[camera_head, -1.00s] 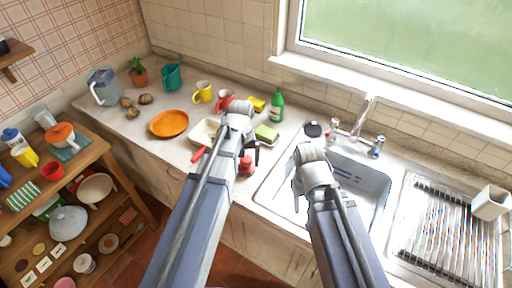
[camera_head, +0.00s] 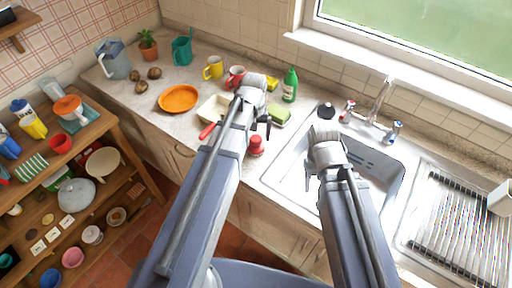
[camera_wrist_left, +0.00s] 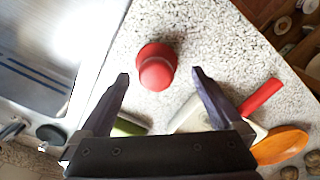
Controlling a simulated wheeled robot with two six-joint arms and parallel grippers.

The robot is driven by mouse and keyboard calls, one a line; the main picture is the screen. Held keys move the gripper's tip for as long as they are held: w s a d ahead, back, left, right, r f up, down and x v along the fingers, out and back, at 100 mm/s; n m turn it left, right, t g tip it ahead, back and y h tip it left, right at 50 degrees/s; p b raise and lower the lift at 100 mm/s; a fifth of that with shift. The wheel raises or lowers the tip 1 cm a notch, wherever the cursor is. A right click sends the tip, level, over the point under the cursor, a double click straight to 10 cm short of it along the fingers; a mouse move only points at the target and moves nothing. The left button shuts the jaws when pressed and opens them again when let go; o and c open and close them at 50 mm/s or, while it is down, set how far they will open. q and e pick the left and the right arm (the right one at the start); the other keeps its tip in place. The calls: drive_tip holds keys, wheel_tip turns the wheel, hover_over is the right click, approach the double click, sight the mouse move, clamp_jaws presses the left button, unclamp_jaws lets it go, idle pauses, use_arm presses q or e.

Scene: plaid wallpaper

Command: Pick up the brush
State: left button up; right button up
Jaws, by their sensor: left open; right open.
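A small red object with a rounded knob (camera_head: 256,146) stands on the counter left of the sink. It also shows in the left wrist view (camera_wrist_left: 157,67); it may be the brush, but I cannot tell for sure. My left gripper (camera_head: 257,122) is open above the counter close to it. In the left wrist view the open fingers (camera_wrist_left: 160,76) appear on either side of the red object's near part, with nothing held. My right gripper (camera_head: 322,168) is open and empty over the sink; its fingers are mostly hidden by its arm.
A green block (camera_head: 280,117), a green bottle (camera_head: 290,85), mugs and an orange plate (camera_head: 178,99) stand around my left gripper. A pale tray with a red handle (camera_head: 207,131) lies left of it. The sink (camera_head: 378,180) is at the right, beside a drying rack (camera_head: 450,225).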

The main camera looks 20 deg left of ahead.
use_arm(q)
drive_tip(key=shift+w+d+f+b, duration=0.1)
drive_tip(key=shift+d+f+b, duration=0.05)
drive_tip(key=shift+f+b, duration=1.2)
drive_tip(key=shift+w+d+f+b, duration=0.1)
drive_tip(key=shift+f+b, duration=1.1)
drive_tip(key=shift+f, duration=0.1)
drive_tip(key=shift+r, duration=0.1)
drive_tip(key=c, duration=1.3)
